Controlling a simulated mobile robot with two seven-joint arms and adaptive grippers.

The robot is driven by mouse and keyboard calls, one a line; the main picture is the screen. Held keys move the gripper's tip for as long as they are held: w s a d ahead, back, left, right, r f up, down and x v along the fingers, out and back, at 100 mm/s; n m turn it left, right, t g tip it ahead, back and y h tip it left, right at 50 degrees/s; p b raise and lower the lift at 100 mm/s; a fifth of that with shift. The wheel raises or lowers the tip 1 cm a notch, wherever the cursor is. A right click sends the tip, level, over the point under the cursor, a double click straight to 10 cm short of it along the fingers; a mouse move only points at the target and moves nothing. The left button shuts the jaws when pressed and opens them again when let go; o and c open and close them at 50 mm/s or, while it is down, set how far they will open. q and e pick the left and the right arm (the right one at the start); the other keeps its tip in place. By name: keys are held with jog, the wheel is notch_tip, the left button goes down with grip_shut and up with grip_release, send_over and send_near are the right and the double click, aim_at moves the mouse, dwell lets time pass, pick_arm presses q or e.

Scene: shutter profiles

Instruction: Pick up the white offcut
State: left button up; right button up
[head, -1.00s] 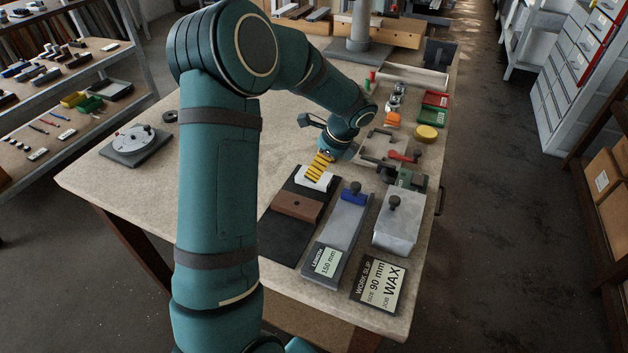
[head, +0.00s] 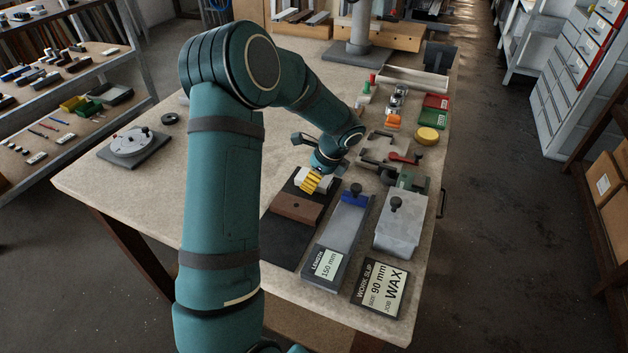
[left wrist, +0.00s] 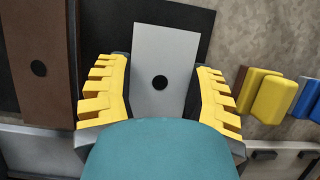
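The white offcut (head: 327,187) lies on the dark mat (head: 268,232), behind the brown block (head: 298,207), and my left gripper partly hides it in the head view. In the left wrist view the offcut (left wrist: 160,50) is a pale flat block with a dark round hole. My left gripper (head: 311,183) is over the offcut with its yellow fingers pointing down. In the left wrist view its fingers (left wrist: 160,98) are spread, with the offcut between them and a gap on each side. I cannot tell how far down the fingertips reach. My right gripper is not in view.
Right of the mat stand a grey length gauge (head: 345,225) with a blue part and a metal block (head: 398,225) with a black knob. A work slip (head: 380,287) reads 90 mm, WAX. Clamps (head: 400,160) lie behind. The table's left side (head: 140,190) is mostly clear.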

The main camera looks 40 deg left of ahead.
pick_arm(q)
jog(key=c, duration=0.4)
notch_tip(320, 180, up, 10)
jog(key=p, duration=0.2)
jog(key=shift+p, duration=0.3)
